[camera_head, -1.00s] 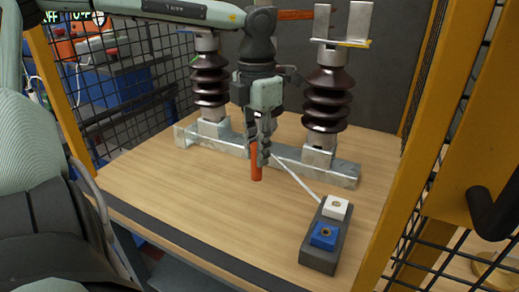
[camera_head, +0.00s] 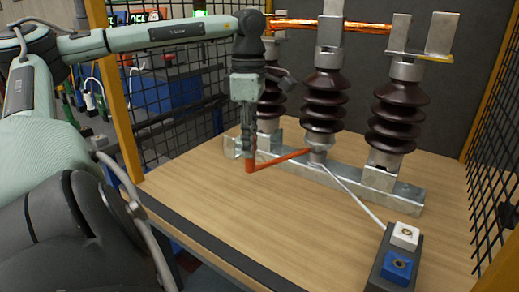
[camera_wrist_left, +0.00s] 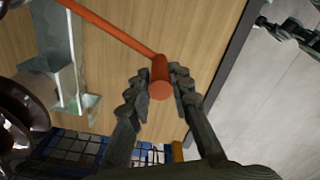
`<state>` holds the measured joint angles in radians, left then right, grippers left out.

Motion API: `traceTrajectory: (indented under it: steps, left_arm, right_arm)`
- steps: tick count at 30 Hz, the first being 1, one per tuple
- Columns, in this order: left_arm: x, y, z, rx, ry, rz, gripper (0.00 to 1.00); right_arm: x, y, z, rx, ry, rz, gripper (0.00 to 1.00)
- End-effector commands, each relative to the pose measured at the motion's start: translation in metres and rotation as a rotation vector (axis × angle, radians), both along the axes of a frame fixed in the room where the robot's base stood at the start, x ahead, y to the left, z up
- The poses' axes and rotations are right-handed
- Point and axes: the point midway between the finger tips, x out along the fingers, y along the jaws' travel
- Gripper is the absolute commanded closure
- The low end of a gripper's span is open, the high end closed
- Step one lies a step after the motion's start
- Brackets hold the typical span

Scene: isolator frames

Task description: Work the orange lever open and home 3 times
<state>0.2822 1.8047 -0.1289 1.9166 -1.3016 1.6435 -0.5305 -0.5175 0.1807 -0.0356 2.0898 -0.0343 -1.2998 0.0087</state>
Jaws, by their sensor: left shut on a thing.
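The orange lever (camera_head: 281,160) runs from the base of the middle insulator (camera_head: 324,100) out to the left, low over the table. Its upright handle stands at the left end. My left gripper (camera_head: 248,148) points down over this end and is shut on the handle. In the left wrist view the round handle end (camera_wrist_left: 160,88) sits between the fingers, and the lever arm runs off to the upper left. A copper bar (camera_head: 290,25) lies across the insulator tops, reaching the right-hand clamp (camera_head: 400,33). My right gripper is out of view.
A grey control box with a white button (camera_head: 404,236) and a blue button (camera_head: 396,267) stands at the front right, with a white cable. Mesh walls and yellow posts (camera_head: 118,95) enclose the wooden table (camera_head: 300,215). The front middle is clear.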

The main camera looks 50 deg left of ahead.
Motion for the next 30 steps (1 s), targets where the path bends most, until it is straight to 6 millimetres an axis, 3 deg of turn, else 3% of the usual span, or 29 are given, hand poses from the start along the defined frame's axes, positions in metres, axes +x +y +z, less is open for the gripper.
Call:
traceTrajectory:
  steps: [9,25,26,30]
  left_arm:
    - [0.004,0.018,0.001,0.005,-0.004,0.006,1.00]
    - [0.007,0.022,0.002,0.006,-0.011,0.006,1.00]
    - [0.007,0.022,0.002,0.006,-0.011,0.007,0.78]
    - [0.006,0.021,0.002,0.005,-0.010,0.006,0.60]
  right_arm:
    - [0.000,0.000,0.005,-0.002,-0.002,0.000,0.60]
    - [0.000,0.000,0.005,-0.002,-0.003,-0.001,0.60]
    - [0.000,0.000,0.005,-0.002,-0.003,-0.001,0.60]
    - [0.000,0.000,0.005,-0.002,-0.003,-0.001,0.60]
